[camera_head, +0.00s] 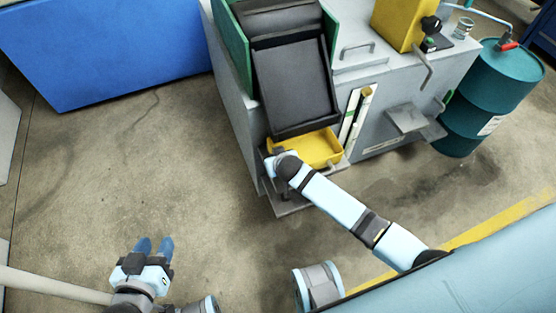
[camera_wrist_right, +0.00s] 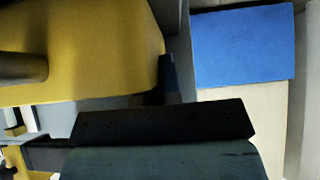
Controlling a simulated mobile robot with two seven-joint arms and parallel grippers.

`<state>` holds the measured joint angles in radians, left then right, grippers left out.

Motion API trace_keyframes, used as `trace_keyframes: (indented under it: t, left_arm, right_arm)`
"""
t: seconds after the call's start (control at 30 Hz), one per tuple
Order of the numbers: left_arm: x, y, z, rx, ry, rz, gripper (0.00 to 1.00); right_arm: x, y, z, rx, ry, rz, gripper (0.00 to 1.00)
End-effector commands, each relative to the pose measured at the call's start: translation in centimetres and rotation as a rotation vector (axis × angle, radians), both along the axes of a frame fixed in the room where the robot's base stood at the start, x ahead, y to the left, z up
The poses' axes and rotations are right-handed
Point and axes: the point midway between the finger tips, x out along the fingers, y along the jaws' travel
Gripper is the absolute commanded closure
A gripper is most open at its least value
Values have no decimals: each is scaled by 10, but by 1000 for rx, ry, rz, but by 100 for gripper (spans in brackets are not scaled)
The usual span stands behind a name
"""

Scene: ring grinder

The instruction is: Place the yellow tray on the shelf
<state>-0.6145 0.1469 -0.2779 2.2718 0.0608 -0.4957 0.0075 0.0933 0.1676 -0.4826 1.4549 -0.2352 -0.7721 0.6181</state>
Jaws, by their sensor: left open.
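The yellow tray (camera_head: 318,148) is at the front of the grey machine, just below the dark chute. A low grey shelf (camera_head: 290,209) projects beneath it; whether the tray touches it I cannot tell. My right gripper (camera_head: 272,160) is at the tray's left end, its fingers mostly hidden by my wrist. In the right wrist view the tray (camera_wrist_right: 90,45) fills the upper left, close to my gripper (camera_wrist_right: 168,80); its grip on the tray is unclear. My left gripper (camera_head: 154,246) is open and empty over the floor, far from the tray.
The grey machine (camera_head: 235,100) has a dark chute (camera_head: 293,85), a yellow box (camera_head: 403,22) on top and a small grey ledge (camera_head: 408,118) at right. A teal barrel (camera_head: 487,95) stands beside it. A blue cabinet (camera_head: 105,50) is at back left. The floor between is clear.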

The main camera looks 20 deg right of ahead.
Motion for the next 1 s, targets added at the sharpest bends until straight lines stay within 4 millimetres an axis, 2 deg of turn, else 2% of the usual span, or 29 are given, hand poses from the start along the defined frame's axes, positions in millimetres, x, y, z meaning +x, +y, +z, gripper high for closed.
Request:
trace_keyframes:
  t: [0.03,0.13,0.57,0.6,0.67,0.7,1.0]
  left_arm:
    - [9,-6,17,-25,-72,-13,57]
    - [14,-12,28,-51,-119,-20,57]
    - [15,-13,31,-60,-131,-19,57]
    - [15,-13,32,-60,-131,-19,57]
    - [15,-13,31,-60,-131,-19,57]
    - [15,-13,31,-60,-130,-20,57]
    - [14,-13,32,-58,-128,-20,57]
  right_arm:
    - [0,3,-3,0,-5,1,100]
    - [-2,7,-4,0,-4,0,100]
    - [-2,8,-6,0,-3,0,100]
    - [-3,7,-6,1,-2,-1,87]
    - [-3,7,-7,0,-2,0,73]
    - [-3,7,-7,0,-2,0,70]
    - [-3,7,-3,0,-2,0,70]
